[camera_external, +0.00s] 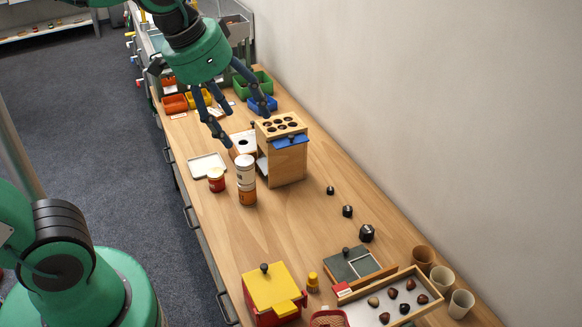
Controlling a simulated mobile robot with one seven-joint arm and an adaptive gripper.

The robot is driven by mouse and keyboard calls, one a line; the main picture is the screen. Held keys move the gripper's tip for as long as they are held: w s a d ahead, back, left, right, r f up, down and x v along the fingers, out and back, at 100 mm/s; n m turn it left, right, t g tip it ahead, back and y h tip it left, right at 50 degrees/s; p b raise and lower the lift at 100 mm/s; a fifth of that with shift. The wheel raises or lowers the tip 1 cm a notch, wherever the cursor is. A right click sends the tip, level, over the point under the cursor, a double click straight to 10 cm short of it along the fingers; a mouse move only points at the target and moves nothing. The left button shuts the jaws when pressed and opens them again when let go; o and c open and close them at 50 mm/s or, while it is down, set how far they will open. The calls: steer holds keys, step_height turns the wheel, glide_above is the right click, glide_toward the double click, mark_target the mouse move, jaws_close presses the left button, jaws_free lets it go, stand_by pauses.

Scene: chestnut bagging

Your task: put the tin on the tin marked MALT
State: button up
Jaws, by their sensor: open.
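A stack of tins (247,196) stands near the middle of the bench, in front of the wooden box. Its upper part (245,163) is white and its lowest part is orange. A shorter red tin (216,181) with a pale band stands apart, just left of the stack. The lettering is too small to read, so I cannot tell which tin is marked MALT. My gripper (243,126) is open and empty, with its fingers spread and pointing down. In the picture it is above the stack, near the wooden box; its exact height is unclear.
A wooden box (288,165) with a holed top stands right of the stack. A white tray (207,164) lies behind the red tin. Coloured bins (174,104) are farther back. A yellow-lidded box (270,287) and a chestnut tray (361,315) are in front. The bench between is clear.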

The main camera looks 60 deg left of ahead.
steer(key=s+d+m+t, duration=0.1)
steer(key=s+d, duration=0.4)
steer(key=s, duration=0.3)
steer(key=shift+d+r+m+h, duration=0.2)
steer(key=shift+m+h, duration=0.1)
steer(key=shift+m, duration=0.1)
steer(key=shift+s, duration=0.1)
steer(key=shift+f+b, duration=1)
